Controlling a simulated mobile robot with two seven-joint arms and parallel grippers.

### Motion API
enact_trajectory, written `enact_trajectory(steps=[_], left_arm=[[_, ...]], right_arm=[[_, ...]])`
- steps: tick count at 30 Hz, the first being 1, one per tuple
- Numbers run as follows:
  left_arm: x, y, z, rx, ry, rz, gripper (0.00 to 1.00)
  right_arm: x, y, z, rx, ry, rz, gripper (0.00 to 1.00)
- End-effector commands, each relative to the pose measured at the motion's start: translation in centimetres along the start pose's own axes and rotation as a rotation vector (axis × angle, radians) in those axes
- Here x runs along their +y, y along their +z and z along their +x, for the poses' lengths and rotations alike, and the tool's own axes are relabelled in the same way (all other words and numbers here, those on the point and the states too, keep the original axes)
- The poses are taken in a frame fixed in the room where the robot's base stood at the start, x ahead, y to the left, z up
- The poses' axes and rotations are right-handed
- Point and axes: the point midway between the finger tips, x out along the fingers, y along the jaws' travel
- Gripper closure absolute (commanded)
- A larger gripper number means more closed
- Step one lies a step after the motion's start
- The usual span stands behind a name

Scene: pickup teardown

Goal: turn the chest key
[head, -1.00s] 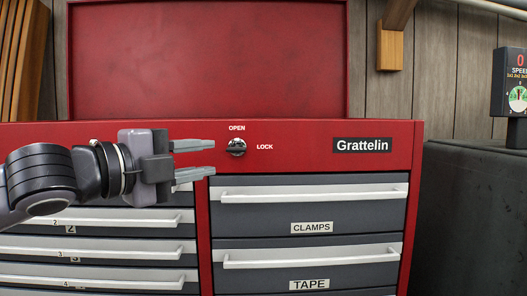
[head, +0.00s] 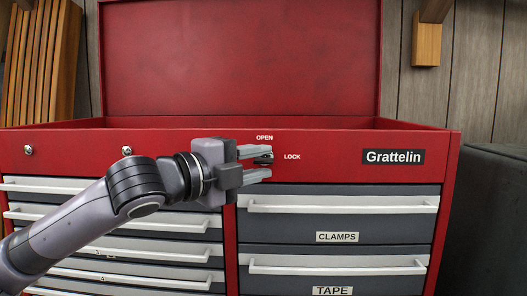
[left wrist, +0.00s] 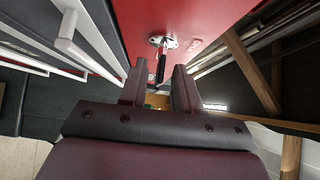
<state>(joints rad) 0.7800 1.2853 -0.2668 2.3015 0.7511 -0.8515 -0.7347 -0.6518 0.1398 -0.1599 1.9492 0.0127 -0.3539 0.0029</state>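The chest key (head: 265,160) sits in its lock on the red front panel of the tool chest (head: 330,150). "OPEN" is printed above it and "LOCK" to its right. In the left wrist view the dark key (left wrist: 161,68) sticks out from a round metal lock plate. My left gripper (head: 262,163) is open, with one finger above and one below the key in the head view. In the left wrist view the key's end lies between the fingertips (left wrist: 160,78), with gaps showing on both sides. The fingers partly hide the key in the head view. My right gripper is not in view.
White-handled drawers, including one marked CLAMPS (head: 337,214), lie below the lock. The raised red lid (head: 240,55) stands behind. Two smaller locks (head: 127,151) sit on the panel at left. A dark cabinet (head: 495,220) stands at right.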

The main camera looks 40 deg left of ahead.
Motion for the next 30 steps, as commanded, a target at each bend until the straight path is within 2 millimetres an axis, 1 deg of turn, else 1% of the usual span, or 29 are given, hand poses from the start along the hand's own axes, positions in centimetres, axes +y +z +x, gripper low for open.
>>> enact_trajectory(steps=[1,6,17,18,20,21,30], left_arm=[[-0.2,0.0,0.5,0.002,-0.001,-0.005,0.68],[-0.1,0.0,1.4,0.001,0.0,-0.001,0.68],[0.1,-0.1,1.7,0.001,0.001,0.0,0.68],[0.1,-0.1,1.7,0.001,0.001,0.0,0.75],[0.1,-0.1,1.7,0.001,0.001,0.0,0.94],[0.1,-0.1,1.7,0.001,0.001,0.0,1.0],[0.2,-0.1,1.7,0.001,-0.009,-0.008,1.0]], right_arm=[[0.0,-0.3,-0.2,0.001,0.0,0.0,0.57],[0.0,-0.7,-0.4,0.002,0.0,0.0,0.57],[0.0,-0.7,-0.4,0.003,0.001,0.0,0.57],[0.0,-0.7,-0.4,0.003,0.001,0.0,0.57],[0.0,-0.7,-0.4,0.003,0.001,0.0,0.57],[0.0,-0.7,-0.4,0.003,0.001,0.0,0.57],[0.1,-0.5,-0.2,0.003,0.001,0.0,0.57]])
